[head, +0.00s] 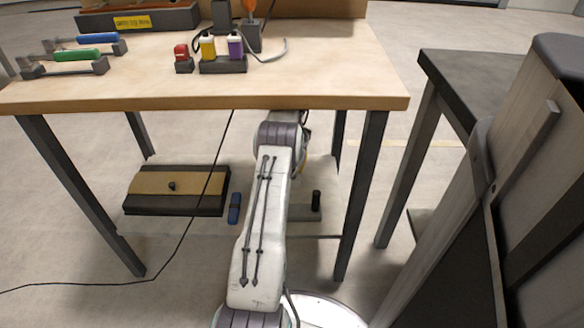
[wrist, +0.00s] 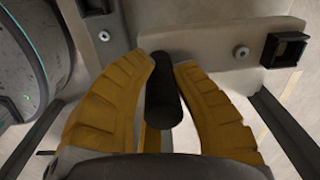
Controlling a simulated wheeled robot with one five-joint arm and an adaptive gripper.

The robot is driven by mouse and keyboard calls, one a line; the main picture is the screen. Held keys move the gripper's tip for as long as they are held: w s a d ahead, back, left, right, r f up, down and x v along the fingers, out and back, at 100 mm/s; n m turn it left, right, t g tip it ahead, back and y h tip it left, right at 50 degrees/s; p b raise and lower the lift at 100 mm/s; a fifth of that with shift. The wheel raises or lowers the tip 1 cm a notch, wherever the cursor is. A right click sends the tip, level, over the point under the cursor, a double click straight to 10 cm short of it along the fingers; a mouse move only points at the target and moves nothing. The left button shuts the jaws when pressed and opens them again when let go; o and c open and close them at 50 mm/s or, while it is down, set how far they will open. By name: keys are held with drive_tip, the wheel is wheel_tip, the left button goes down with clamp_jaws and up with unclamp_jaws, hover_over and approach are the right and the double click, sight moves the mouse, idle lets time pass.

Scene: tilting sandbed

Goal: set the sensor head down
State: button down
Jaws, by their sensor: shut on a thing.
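My gripper (wrist: 164,66) has two ribbed yellow fingers, one on each side of a black cylinder (wrist: 163,92), and is shut on it. I take this cylinder to be the sensor head, or a part of it; the rest of it is hidden. In the head view my arm reaches forward to the table's front edge, and the gripper is hidden there. A small black upright post (head: 316,201) stands on a grey plate (head: 305,214) under the table, right of my arm. I cannot tell whether it is the held cylinder.
The wooden table (head: 330,75) carries tools and small bottles. Below it are a black-and-tan box (head: 172,190), a blue object (head: 234,208) and a hanging cable (head: 207,190). The wrist view shows a grey bolted surface (wrist: 215,25) and a black square socket (wrist: 286,49).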

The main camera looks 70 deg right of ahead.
drive_tip(key=shift+f+b, duration=2.1)
drive_tip(key=shift+f, duration=0.95)
drive_tip(key=shift+f, duration=0.25)
drive_tip(key=c, duration=1.1)
unclamp_jaws()
drive_tip(key=shift+o, duration=0.2)
wheel_tip(320, 180, up, 7)
drive_tip(key=shift+f, duration=0.1)
drive_tip(key=shift+a+r, duration=0.1)
drive_tip(key=shift+r, duration=0.2)
